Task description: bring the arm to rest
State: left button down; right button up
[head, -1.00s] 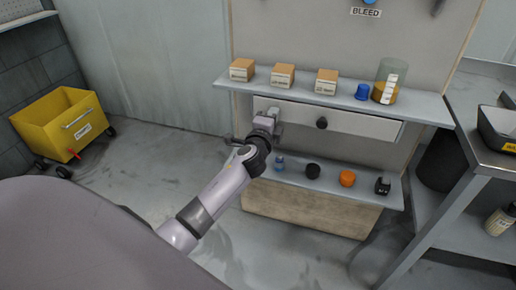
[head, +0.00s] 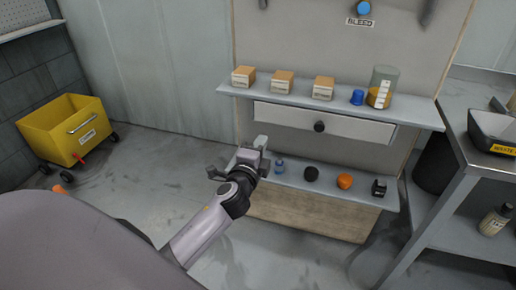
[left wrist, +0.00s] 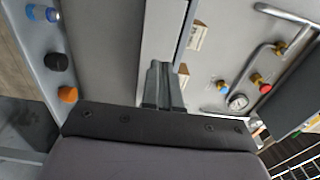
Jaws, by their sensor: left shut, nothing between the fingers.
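My left gripper (head: 260,144) is in front of the shelf unit, a little left of the drawer and above the lower shelf's left end in the head view. It is shut and empty. In the left wrist view its closed fingers (left wrist: 163,88) stand together at the middle. My left arm comes up from the bottom of the head view. My right gripper is not in view.
The upper shelf (head: 270,93) bears several small boxes, a blue cap (head: 357,97) and a beaker (head: 382,88). The closed drawer (head: 290,117) is below. The lower shelf (head: 325,180) holds small parts. A yellow cart (head: 50,135) stands left; a metal bench (head: 455,125) stands right.

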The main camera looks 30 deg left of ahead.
pick_arm(q)
jog(key=s+d+f+n+g+h+p, duration=0.2)
jog(key=s+d+f+n, duration=0.2)
jog(key=s, duration=0.4)
jog(key=s+d+f+n+g+h+p, duration=0.2)
jog(key=s+d+f+n, duration=0.2)
jog(key=s, duration=0.5)
jog(key=s+d+f+n+g+h+p, duration=0.2)
jog(key=s+d+f+n+h+p, duration=0.1)
jog(key=s, duration=0.5)
notch_tip(320, 180, down, 2)
jog(key=shift+s+d+f+n+g, duration=0.1)
jog(key=shift+s+d+n+g, duration=0.25)
jog(key=shift+d+n, duration=0.35)
